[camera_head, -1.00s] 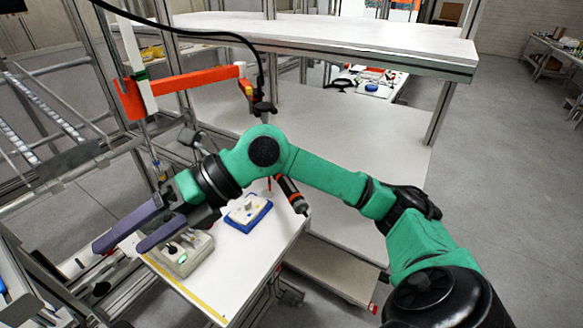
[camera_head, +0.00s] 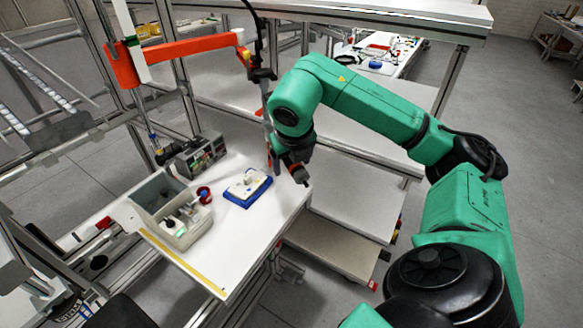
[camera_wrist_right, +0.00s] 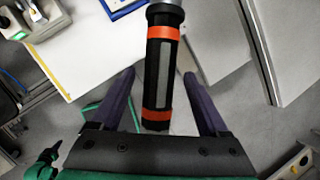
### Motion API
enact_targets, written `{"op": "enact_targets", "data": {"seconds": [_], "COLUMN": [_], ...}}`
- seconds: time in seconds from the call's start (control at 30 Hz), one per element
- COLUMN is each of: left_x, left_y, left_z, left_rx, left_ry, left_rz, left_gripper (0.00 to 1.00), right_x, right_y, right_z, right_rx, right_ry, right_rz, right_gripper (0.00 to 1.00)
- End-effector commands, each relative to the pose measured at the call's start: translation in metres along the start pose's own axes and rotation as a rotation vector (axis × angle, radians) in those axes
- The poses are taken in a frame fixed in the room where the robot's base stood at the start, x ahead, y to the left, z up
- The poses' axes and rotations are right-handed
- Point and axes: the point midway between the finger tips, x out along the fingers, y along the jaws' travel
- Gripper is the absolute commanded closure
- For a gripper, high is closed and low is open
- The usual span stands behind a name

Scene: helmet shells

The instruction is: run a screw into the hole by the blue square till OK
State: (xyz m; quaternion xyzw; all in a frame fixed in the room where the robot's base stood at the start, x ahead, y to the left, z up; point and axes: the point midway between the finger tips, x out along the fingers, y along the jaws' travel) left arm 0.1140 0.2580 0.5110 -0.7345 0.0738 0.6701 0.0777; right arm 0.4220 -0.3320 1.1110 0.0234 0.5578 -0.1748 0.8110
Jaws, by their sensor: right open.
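A black and orange electric screwdriver (camera_head: 296,172) hangs by the table's right edge; it also shows in the right wrist view (camera_wrist_right: 160,82). My right gripper (camera_wrist_right: 159,76) is open, with one purple finger on each side of the screwdriver's body; I cannot tell whether they touch it. A white part sits in a blue tray (camera_head: 236,201) on the table; the tray's edge shows at the top of the wrist view (camera_wrist_right: 120,12). The blue square and its hole are too small to make out.
A grey box (camera_head: 158,190) with a small green light stands left of the tray, beside a red-rimmed round item (camera_head: 203,194). A grey device (camera_head: 203,155) stands behind. An orange overhead arm (camera_head: 195,48) is at upper left. The white table's (camera_head: 235,245) front is clear.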

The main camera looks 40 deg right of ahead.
Motion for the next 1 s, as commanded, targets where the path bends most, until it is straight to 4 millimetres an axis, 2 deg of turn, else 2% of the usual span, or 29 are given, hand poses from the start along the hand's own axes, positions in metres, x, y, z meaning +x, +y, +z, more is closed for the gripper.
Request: {"op": "enact_targets", "data": {"seconds": [0.1,0.2,0.47,0.67,0.7,1.0], "left_x": [-0.006,-0.007,-0.006,-0.006,-0.006,-0.006], "left_y": [0.0,0.0,-0.001,-0.001,-0.001,-0.002], "left_z": [0.0,0.0,0.0,0.0,0.0,0.0], "left_rx": [0.0,0.0,0.001,0.001,0.001,0.001], "left_ry": [0.0,0.0,0.0,-0.001,-0.001,0.0], "left_rz": [0.0,0.0,-0.001,-0.001,-0.002,-0.002], "left_gripper": [1.0,1.0,1.0,1.0,1.0,1.0], "right_x": [0.019,0.029,0.033,0.033,0.032,0.032], "right_y": [-0.001,0.0,0.0,0.0,0.0,0.0], "right_z": [0.0,0.0,0.0,0.0,0.0,0.0], "right_rx": [0.0,-0.001,-0.001,-0.001,-0.001,-0.001], "right_ry": [0.003,0.001,-0.001,-0.001,-0.001,-0.001], "right_rz": [-0.002,0.0,0.001,0.001,0.001,0.001], "right_gripper": [0.22,0.22,0.22,0.95,1.0,1.0]}}
